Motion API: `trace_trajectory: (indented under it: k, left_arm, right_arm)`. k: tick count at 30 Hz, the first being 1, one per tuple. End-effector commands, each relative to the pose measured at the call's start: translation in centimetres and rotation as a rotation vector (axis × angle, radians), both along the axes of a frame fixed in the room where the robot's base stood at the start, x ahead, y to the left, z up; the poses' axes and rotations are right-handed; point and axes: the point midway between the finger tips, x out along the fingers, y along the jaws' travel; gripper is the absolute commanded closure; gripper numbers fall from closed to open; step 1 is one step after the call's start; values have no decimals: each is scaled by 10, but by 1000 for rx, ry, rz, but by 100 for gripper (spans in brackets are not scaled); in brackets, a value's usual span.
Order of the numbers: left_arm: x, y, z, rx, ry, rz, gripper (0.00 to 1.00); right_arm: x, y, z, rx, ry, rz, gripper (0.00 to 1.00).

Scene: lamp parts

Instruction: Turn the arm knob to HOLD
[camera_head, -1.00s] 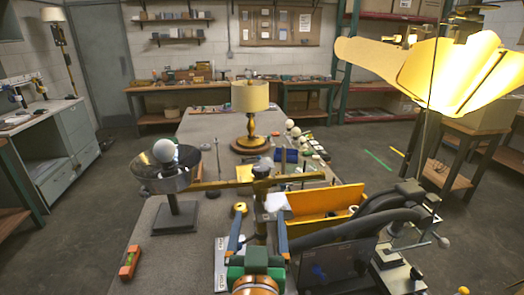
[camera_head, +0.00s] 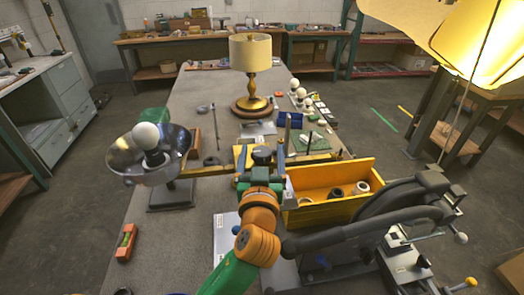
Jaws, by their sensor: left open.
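The yellow lamp arm (camera_head: 213,170) runs across the bench, with a metal bowl shade (camera_head: 128,170) and a white bulb (camera_head: 146,135) at its left end. A dark round knob (camera_head: 262,154) shows near the middle of the arm. My left gripper (camera_head: 262,164) comes up from the bottom and is open, with its blue fingers to the left and right of the knob. I cannot tell whether the fingers touch it. The gripper body hides the lower part of the post, and no HOLD marking is readable. My right gripper is out of view.
A yellow bin (camera_head: 327,199) with several ring parts stands right of the gripper, beside a dark machine with a curved hose (camera_head: 365,228). A red level (camera_head: 126,242) lies front left. A large yellow shade (camera_head: 470,45) overhangs the upper right.

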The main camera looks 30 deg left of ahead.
Motion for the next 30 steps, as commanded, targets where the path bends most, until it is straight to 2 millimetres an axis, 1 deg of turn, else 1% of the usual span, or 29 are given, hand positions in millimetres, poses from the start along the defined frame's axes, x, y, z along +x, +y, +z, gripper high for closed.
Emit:
trace_trajectory:
  k: [2, 5, 6, 8, 9, 11, 12, 17, 22, 26, 30]
  left_arm:
    - [0, 0, 0, 0, 0, 0, 16]
    - [0, 0, 0, 0, 0, 0, 40]
    - [0, 0, 0, 0, 0, -1, 51]
    - [0, 0, 0, 0, 0, -1, 67]
    - [0, 0, 0, 0, 0, -1, 78]
    - [0, -1, 0, 1, 0, -1, 94]
    - [0, -1, 0, 1, 0, -1, 100]
    - [0, 0, 0, 0, 1, -10, 100]
    - [-1, 0, 1, 2, 1, -64, 100]
    - [-1, 1, 2, 4, 2, -144, 100]
    - [-1, 1, 3, 6, 1, -265, 100]
  right_arm:
    - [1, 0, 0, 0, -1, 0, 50]
    - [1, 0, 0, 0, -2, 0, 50]
    - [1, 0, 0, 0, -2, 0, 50]
    - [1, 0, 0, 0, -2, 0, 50]
    - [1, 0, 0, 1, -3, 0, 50]
    - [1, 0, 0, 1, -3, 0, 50]
    - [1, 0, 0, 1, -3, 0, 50]
    - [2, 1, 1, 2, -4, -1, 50]
    - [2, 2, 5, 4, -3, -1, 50]
    - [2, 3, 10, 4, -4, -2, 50]
    - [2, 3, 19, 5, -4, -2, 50]
